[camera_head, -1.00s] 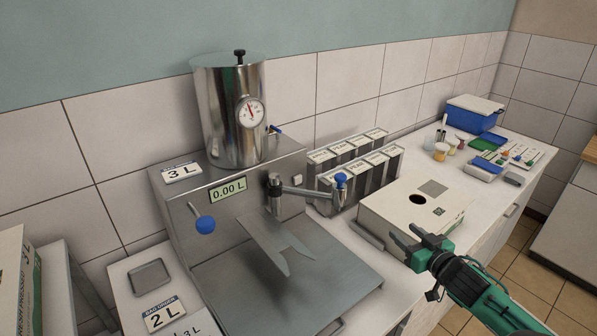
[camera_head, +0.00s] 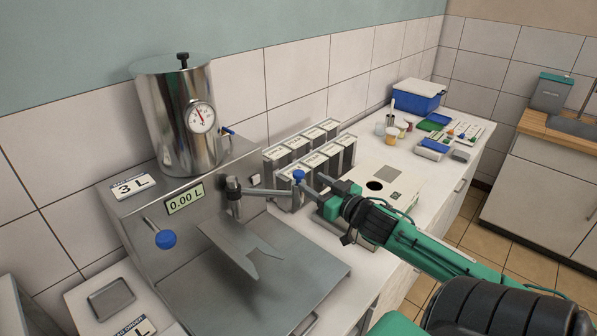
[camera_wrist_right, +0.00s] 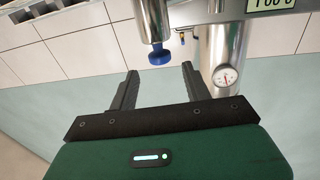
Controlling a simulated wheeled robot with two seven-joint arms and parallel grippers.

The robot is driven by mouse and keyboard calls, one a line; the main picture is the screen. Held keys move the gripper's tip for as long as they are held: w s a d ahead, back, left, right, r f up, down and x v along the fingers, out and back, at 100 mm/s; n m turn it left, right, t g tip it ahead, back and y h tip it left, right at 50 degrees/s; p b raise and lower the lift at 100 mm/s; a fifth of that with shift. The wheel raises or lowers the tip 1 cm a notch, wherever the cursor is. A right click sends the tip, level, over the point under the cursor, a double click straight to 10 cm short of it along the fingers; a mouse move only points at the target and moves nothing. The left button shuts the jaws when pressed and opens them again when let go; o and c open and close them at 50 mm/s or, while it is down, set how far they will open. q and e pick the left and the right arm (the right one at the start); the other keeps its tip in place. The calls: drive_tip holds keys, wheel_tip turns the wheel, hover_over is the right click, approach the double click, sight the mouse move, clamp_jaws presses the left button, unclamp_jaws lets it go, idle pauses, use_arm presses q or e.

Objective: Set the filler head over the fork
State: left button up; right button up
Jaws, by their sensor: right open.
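The filler head is a metal swing arm (camera_head: 268,189) on a post at the front of the steel filling machine, with a blue knob (camera_head: 299,175) at its outer end. The arm points right, away from the fork. The fork (camera_head: 240,249) is a flat metal plate with a notched end, sticking out above the machine's tray. My right gripper (camera_head: 311,190) is open close to the blue knob. In the right wrist view the blue knob (camera_wrist_right: 159,54) lies ahead of and between the two open fingertips. My left gripper is not in view.
The machine carries a steel tank (camera_head: 180,120) with a dial and a 0.00 L display (camera_head: 184,202). A blue lever knob (camera_head: 166,239) is at its front left. Labelled grey containers (camera_head: 305,160) stand behind my gripper. A white box (camera_head: 408,183) with a hole sits to the right.

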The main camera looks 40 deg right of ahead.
sight(302, 176)
drive_tip(key=shift+w+p, duration=0.85)
drive_tip(key=shift+w, duration=2.55)
clamp_jaws()
